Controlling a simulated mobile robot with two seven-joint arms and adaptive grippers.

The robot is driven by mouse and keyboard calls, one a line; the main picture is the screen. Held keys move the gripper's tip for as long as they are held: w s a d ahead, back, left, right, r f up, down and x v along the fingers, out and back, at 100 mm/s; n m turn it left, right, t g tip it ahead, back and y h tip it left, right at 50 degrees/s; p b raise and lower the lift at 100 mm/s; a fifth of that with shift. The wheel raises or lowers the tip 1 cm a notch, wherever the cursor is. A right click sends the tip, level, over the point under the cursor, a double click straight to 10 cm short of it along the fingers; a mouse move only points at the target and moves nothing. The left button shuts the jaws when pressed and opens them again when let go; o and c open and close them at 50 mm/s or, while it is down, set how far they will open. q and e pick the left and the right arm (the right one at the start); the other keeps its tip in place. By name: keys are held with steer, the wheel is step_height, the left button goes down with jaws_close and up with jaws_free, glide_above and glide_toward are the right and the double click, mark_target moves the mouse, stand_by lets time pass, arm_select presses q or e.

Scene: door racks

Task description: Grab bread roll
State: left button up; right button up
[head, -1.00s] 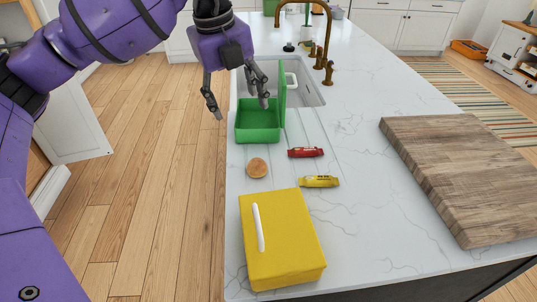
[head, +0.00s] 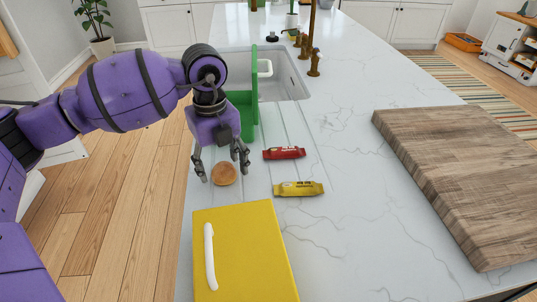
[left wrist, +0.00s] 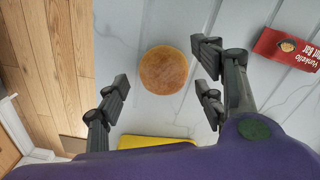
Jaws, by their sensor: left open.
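The bread roll (head: 224,173) is small, round and golden brown. It lies on the white marble counter near its left edge. In the left wrist view the roll (left wrist: 164,70) sits between and a little beyond the open fingers, with bare counter around it. My left gripper (head: 222,170) is open and empty, its fingers pointing down around the roll in the head view. In the left wrist view the left gripper (left wrist: 160,95) shows a wide gap between its fingers, and none visibly touches the roll. My right gripper is in neither view.
A red bar (head: 284,153) and a yellow bar (head: 298,188) lie right of the roll. A yellow box (head: 245,255) with a white handle stands in front. A green open box (head: 242,110) is behind, partly hidden by my arm. A wooden board (head: 460,180) lies at right.

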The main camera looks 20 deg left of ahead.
arm_select(q)
steer(key=shift+f, duration=0.65)
steer(key=c, duration=0.8)
steer(key=shift+c, duration=0.2)
steer(key=shift+r, duration=0.15)
